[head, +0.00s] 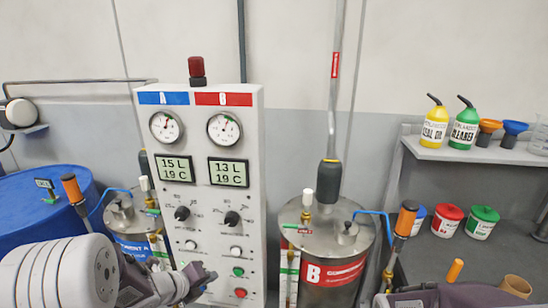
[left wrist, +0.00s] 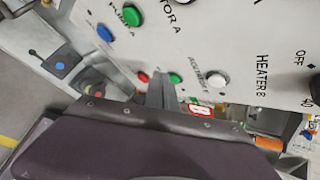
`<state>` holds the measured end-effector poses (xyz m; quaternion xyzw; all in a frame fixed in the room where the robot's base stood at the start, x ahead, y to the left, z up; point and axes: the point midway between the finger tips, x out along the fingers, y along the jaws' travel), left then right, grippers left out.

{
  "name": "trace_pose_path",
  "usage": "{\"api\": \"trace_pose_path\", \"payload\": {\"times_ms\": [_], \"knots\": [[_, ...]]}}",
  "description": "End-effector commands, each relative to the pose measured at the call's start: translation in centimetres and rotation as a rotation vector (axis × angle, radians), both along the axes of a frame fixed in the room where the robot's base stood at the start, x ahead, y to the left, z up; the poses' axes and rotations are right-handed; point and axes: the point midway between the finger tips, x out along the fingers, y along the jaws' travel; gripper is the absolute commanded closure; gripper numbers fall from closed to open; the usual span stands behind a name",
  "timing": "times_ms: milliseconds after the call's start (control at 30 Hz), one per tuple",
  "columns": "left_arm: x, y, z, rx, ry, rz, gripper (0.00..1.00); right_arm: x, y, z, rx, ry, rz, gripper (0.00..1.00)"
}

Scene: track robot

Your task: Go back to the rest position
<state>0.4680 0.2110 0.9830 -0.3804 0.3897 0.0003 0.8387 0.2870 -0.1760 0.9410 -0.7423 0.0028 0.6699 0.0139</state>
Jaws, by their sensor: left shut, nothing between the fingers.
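My left gripper (head: 205,277) is in front of the lower part of the white control panel (head: 205,130), beside its green and red buttons. The left wrist view shows its fingers (left wrist: 162,92) shut together with nothing between them, pointing at the panel face (left wrist: 225,40) between a red and a green button. I cannot tell whether the fingertips touch the panel. Part of my right arm shows at the bottom right of the head view; its gripper fingers are not visible.
A steel tank marked B (head: 325,272) stands right of the panel, with pipes and an orange-handled valve (head: 406,218). A blue drum (head: 40,210) is at left. A grey shelf (head: 480,150) at right holds yellow and green bottles and funnels; lidded tubs (head: 448,222) stand below.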

Motion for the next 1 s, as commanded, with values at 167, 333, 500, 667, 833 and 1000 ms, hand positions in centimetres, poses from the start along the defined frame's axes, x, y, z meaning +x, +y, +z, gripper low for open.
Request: {"api": "trace_pose_path", "payload": {"times_ms": [167,333,500,667,833,1000], "knots": [[-1.6,-3.0,1.5,-0.271,0.178,0.525,1.0,0.0,0.0,0.0,0.0,0.0,0.0,0.77],[-10.1,-2.3,-2.0,-0.717,0.524,1.434,1.0,0.0,0.0,0.0,0.0,0.0,0.0,0.77],[-17.1,-3.1,-4.2,-0.94,0.709,2.138,1.0,0.0,0.0,0.0,0.0,0.0,0.0,0.77],[-18.2,-3.1,-4.3,-0.987,0.704,2.297,1.0,0.0,0.0,0.0,0.0,0.0,0.0,0.77],[-18.1,-3.1,-4.3,-0.991,0.701,2.301,1.0,0.0,0.0,0.0,0.0,0.0,0.0,0.77],[-18.1,-3.1,-4.3,-0.991,0.701,2.299,1.0,0.0,0.0,0.0,0.0,0.0,0.0,0.77]]}}
